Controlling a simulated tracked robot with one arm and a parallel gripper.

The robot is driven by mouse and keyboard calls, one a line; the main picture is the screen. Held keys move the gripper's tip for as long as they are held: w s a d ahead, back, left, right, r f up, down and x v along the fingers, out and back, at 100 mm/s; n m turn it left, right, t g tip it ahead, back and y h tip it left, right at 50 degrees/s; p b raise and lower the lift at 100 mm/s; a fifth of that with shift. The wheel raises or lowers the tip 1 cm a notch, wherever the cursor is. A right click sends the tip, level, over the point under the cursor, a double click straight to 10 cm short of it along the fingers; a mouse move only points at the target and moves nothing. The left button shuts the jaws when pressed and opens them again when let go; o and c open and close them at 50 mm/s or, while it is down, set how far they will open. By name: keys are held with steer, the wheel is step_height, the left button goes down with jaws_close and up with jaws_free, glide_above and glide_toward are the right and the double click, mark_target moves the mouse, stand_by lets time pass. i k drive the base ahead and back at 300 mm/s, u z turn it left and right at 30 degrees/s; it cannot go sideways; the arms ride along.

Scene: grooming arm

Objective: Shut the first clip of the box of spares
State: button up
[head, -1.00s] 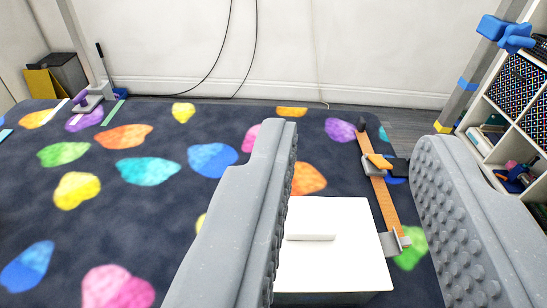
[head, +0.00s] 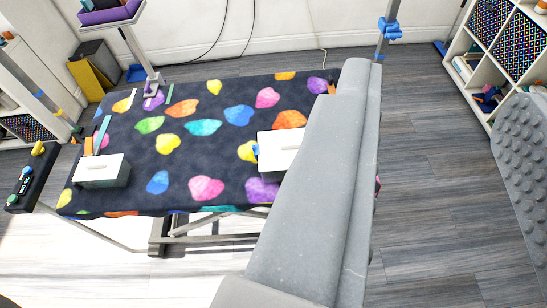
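Two boxes with white lids stand on the patterned table; I cannot tell from their looks which holds the spares. One box (head: 277,145) is at the middle right of the table, partly hidden by my gripper's left finger. A small blue piece, perhaps a clip, shows at its left side. The other box (head: 101,171) is near the table's left front corner, with its lid on; its clips are too small to make out. My gripper (head: 440,85) is wide open and empty, its left finger crossing in front of the table's right end and its right finger over the floor.
The table (head: 130,192) has a dark top with bright blobs. A control panel (head: 33,177) sits off its left front corner.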

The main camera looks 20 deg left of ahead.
mark_target(255, 148)
steer(key=z, duration=1.15)
steer(key=k, duration=0.75)
steer(key=u, duration=1.8)
steer(key=i, duration=1)
